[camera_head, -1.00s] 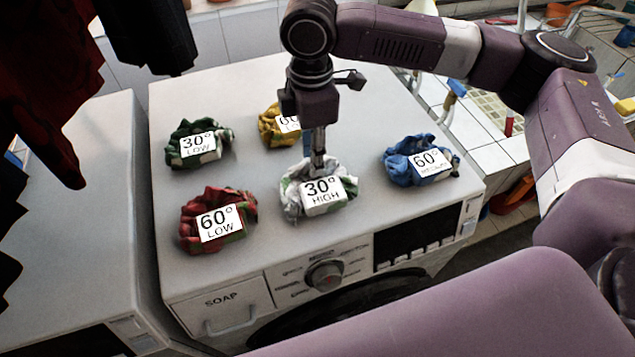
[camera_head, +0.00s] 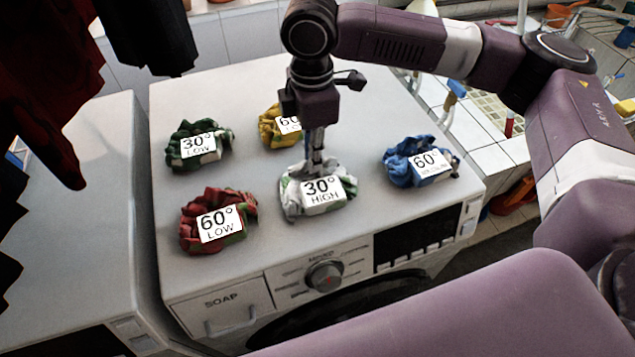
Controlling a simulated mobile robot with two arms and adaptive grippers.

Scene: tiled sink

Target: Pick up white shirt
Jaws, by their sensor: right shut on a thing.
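The white shirt (camera_head: 297,203) is a crumpled bundle with some green, on top of the washing machine (camera_head: 345,95). Its label reads 30° HIGH. My right gripper (camera_head: 316,168) points straight down from above and is shut on the back part of the white shirt. The shirt appears to rest on the machine top. The fingertips are partly hidden in the cloth. My left gripper is not in view.
Other labelled bundles lie around it: red (camera_head: 190,232) at left, green (camera_head: 180,150) at back left, yellow (camera_head: 271,132) behind, blue (camera_head: 398,165) at right. Dark clothes (camera_head: 45,85) hang at upper left. The machine top's back right is clear.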

